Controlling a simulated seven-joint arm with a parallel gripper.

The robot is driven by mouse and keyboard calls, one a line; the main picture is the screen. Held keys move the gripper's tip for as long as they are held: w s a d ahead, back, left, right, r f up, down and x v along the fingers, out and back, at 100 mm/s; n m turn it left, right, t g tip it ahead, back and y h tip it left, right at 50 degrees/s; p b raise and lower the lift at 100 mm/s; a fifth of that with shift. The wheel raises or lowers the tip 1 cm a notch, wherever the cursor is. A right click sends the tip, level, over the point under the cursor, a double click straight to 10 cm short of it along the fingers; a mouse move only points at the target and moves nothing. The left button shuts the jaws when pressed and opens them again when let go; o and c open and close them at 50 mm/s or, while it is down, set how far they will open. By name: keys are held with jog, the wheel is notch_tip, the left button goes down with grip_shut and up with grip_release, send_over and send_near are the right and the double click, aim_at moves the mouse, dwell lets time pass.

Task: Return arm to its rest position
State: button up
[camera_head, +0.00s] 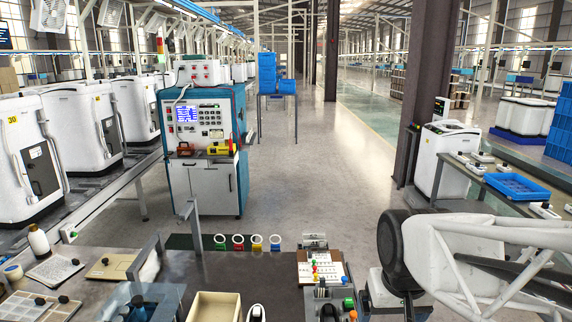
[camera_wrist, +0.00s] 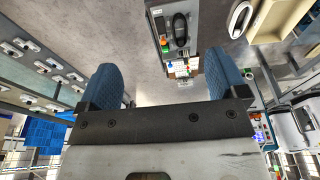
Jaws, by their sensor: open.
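My gripper (camera_wrist: 166,84) shows in the wrist view with its two blue textured fingertips spread wide apart and nothing between them. In the head view, my white and black arm (camera_head: 470,250) is at the lower right, to the right of the work table (camera_head: 250,268). My fingertips cannot be made out clearly in the head view. The wrist view appears upside down and shows a board with small coloured parts (camera_wrist: 180,68) beyond and between the fingers, not touching them.
The table carries a beige bin (camera_head: 214,306), four-coloured rings including a red one (camera_head: 238,243), and a panel with coloured knobs (camera_head: 322,268). A side bench with a blue tray (camera_head: 516,187) stands at right. A teal control cabinet (camera_head: 205,140) stands behind. Open floor (camera_head: 310,180) lies between.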

jog(key=s+r, duration=0.1)
jog(key=s, duration=0.5)
jog(key=shift+s+d+r, duration=0.15)
jog(key=shift+d+r, duration=0.05)
